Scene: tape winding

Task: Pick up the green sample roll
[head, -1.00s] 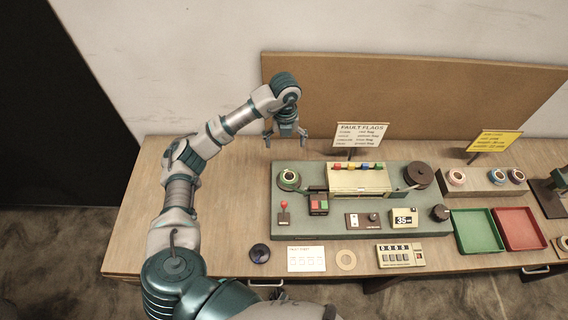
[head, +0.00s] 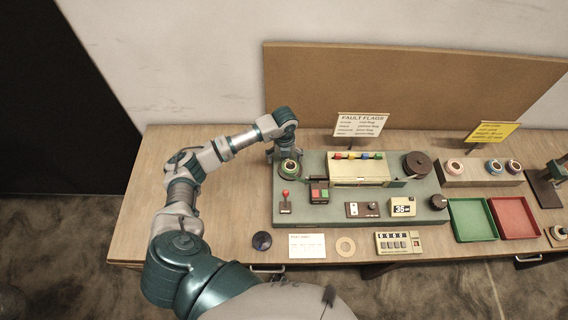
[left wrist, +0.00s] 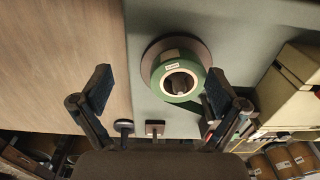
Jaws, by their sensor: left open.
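The green sample roll (head: 289,167) sits on a dark round holder at the left end of the grey-green machine base. In the left wrist view the roll (left wrist: 157,72) shows its green tape, pale core and dark centre, and a green strip runs off toward the right finger. My left gripper (head: 285,157) is over the roll's far side and partly hides it. In the left wrist view my left gripper (left wrist: 159,90) is open and empty. The roll shows between the fingers, closer to the right one. My right gripper is not in view.
The machine (head: 330,213) has a cream box with coloured flags, a red-knobbed lever (head: 285,196) and a brown reel (head: 417,164). A "FAULT FLAGS" sign (head: 361,125) stands behind. Green (head: 472,219) and red (head: 513,217) trays lie right. The table's left part is clear.

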